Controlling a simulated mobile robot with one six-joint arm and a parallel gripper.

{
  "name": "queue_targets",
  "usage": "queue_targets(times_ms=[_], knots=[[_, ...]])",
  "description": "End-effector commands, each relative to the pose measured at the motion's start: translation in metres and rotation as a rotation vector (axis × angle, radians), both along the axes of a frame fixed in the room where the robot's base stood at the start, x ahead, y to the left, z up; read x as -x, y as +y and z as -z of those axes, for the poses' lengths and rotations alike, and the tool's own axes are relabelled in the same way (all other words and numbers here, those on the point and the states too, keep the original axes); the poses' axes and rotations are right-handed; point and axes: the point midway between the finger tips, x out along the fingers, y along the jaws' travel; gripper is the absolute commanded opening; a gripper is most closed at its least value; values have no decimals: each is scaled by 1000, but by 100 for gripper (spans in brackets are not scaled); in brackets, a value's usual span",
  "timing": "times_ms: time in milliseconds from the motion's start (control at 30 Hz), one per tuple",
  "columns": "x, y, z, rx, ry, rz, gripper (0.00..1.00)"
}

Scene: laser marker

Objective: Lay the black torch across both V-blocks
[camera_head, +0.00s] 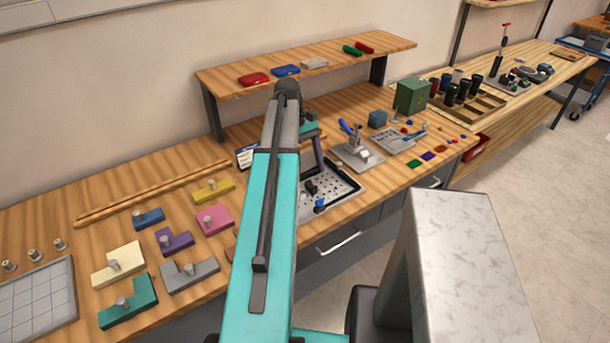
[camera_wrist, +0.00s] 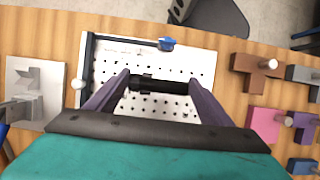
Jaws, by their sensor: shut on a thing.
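The black torch (camera_wrist: 174,87) is a dark cylinder lying crosswise between the fingertips of my gripper (camera_wrist: 160,84) in the wrist view. My purple-grey fingers are shut on it, one at each end. It is over the white perforated plate (camera_wrist: 112,66); whether it touches anything below cannot be told. I cannot make out two V-blocks for certain; the torch and fingers cover the middle of the plate. In the head view my arm hides much of this area, and the plate (camera_head: 342,190) shows to its right.
A blue knob (camera_wrist: 166,44) stands at the plate's edge. A grey fixture (camera_wrist: 50,72) is left of the plate in the wrist view. Brown (camera_wrist: 243,82) and pink (camera_wrist: 262,124) pegged blocks stand to its right. A shelf (camera_head: 220,83) overhangs the bench's back.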

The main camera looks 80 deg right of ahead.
Motion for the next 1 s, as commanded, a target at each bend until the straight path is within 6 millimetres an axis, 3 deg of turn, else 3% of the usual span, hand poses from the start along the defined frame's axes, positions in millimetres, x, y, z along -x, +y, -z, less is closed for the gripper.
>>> queue_targets(times_ms=[467,1000], knots=[[-3,-1,2,-1,-1,0,52],[-2,-1,35,-1,-1,0,52]])
